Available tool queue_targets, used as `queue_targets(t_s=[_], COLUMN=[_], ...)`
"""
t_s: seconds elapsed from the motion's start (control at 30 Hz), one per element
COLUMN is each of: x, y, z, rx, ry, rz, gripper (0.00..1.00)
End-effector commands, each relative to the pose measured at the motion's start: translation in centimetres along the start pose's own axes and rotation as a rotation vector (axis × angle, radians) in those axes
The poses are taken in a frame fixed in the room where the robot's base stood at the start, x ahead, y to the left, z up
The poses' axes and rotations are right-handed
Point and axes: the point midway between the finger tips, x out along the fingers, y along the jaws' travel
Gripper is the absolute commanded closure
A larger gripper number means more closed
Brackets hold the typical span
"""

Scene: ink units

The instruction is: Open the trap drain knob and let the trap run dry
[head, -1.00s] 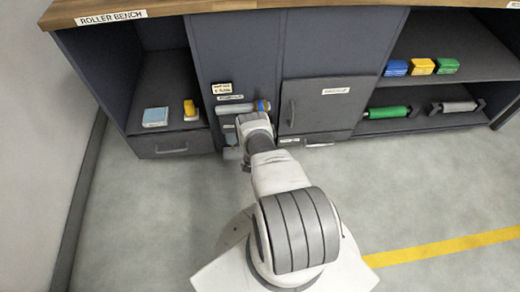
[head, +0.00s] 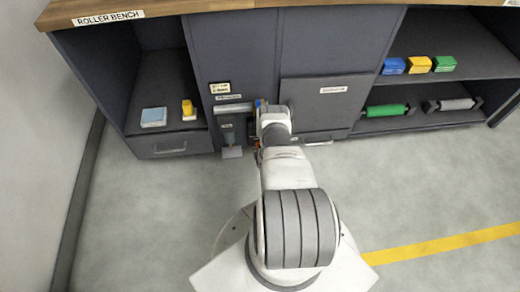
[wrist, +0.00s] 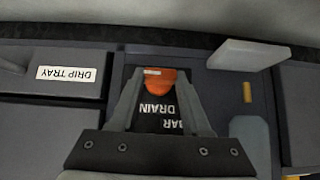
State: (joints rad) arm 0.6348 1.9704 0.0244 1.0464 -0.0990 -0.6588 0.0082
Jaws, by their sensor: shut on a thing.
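An orange knob (wrist: 158,82) is between the fingertips of my gripper (wrist: 153,90) in the wrist view, and the jaws are shut on it. Behind it is a dark plate (wrist: 150,122) with white lettering, of which "DRAIN" can be read; the rest is partly covered by a finger. In the head view my own arm covers the knob and the fingers, with only a speck of orange beside the wrist. No liquid can be seen.
A drawer front labelled "DRIP TRAY" (wrist: 68,74) is left of the knob in the wrist view. A grey block (wrist: 248,54) sticks out on the right. In the head view a grey-blue vessel (head: 228,132) stands left of my wrist. The floor (head: 420,190) is clear.

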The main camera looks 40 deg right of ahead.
Motion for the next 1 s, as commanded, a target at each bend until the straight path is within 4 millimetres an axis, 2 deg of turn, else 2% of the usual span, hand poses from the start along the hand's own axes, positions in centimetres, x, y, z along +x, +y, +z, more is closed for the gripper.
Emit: queue_targets(t_s=[0.23,0.27,0.4,0.77,1.0], x=[0.02,0.02,0.02,-0.01,-0.17], y=[0.06,0.06,0.04,0.0,-0.13], z=[-0.06,-0.06,-0.06,-0.1,-0.8], rx=[0.002,0.002,0.001,0.0,-0.001], ry=[0.001,0.001,0.001,0.001,0.0], rz=[0.001,0.001,0.001,0.001,0.0], gripper=[1.0,0.49,0.24,0.22,0.22])
